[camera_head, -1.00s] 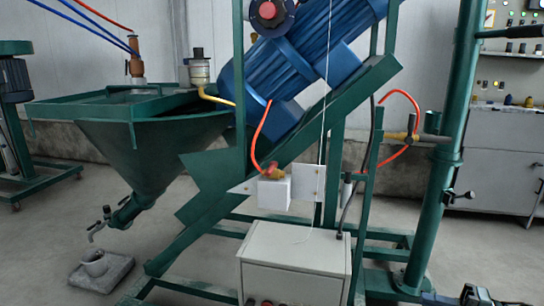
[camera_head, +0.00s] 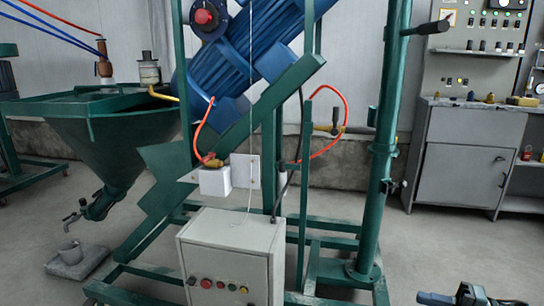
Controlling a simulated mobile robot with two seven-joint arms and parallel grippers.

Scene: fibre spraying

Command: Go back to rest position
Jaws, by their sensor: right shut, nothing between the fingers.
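My right gripper (camera_head: 470,294) shows at the bottom right edge, dark grey and black with a bluish part to its left. It is shut and empty, over the grey floor to the right of the green machine frame. Most of it and its arm are cut off by the picture's lower edge. My left gripper is not in view.
A green spraying machine (camera_head: 215,135) with a blue motor (camera_head: 255,45) and a hopper (camera_head: 110,140) fills the left and middle. A control box (camera_head: 232,257) stands low in front. A green post (camera_head: 378,150) rises right of it. A grey cabinet (camera_head: 460,165) stands behind. Floor at right is clear.

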